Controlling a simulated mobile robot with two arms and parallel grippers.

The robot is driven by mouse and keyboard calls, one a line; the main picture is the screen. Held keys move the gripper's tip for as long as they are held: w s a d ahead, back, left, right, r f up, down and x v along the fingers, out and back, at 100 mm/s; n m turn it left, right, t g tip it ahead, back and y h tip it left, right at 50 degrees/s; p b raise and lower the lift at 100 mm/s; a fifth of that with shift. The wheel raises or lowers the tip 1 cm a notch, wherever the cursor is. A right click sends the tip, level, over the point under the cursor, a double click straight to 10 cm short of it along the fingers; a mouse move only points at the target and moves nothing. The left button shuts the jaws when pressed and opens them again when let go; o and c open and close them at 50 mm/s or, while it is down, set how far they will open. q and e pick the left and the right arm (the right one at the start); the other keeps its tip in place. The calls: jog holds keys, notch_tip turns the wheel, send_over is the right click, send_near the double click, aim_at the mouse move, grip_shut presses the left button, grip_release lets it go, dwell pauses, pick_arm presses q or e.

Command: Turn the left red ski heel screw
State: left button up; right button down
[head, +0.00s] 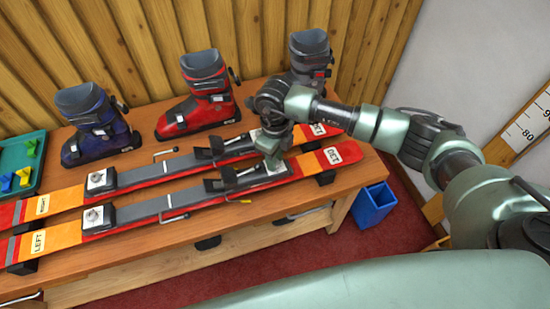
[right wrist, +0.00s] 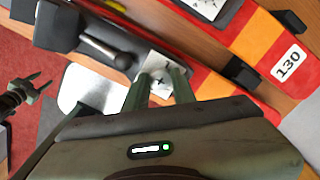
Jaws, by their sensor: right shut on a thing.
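The left red ski (head: 160,205), marked LEFT, lies along the bench nearer me. Its heel binding plate (head: 279,169) is pale, near the 130-labelled end (head: 331,155). My right gripper (head: 271,160) reaches down to this plate from above. In the right wrist view its two green fingers (right wrist: 162,85) are shut at the pale plate (right wrist: 154,62), on the left ski heel screw.
The right red ski (head: 150,175) lies parallel behind. A blue boot (head: 92,125), a red boot (head: 203,95) and a grey boot (head: 309,52) stand at the back. A green tray (head: 40,170) is at left. A blue bin (head: 374,207) stands on the floor at right.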

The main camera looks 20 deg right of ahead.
jog(key=shift+r, duration=0.1)
jog(key=c, duration=1.2)
grip_release()
jog(key=shift+o, duration=0.2)
notch_tip(320, 180, up, 8)
jog(key=shift+f+b, duration=0.1)
jog(key=shift+b, duration=0.7)
